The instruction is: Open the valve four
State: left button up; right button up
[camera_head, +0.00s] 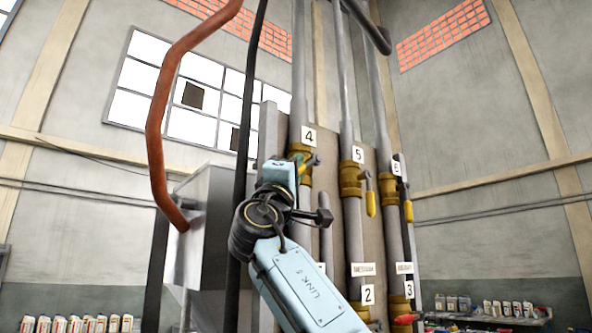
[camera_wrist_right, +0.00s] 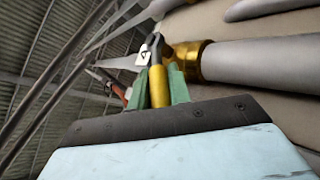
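Valve four is a brass fitting (camera_head: 299,178) on the left grey pipe, under the label "4" (camera_head: 308,136). Its handle, yellow with a dark metal end, shows in the wrist view (camera_wrist_right: 158,86) beside the brass fitting (camera_wrist_right: 187,60). My right gripper (camera_head: 302,165) is at this valve; my arm hides part of the pipe below. In the wrist view the green fingers of my right gripper (camera_wrist_right: 159,88) lie close against both sides of the yellow handle and appear shut on it. My left gripper is not in view.
Valve five (camera_head: 350,178) and valve six (camera_head: 389,188) stand to the right, their yellow handles hanging down. Labels "2" (camera_head: 368,295) and "3" (camera_head: 409,289) are lower. A red-brown pipe (camera_head: 156,130) and grey box (camera_head: 205,230) stand left. Bottles (camera_head: 90,324) line shelves behind.

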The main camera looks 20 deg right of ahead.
jog(key=o, duration=0.4)
dwell(0.3)
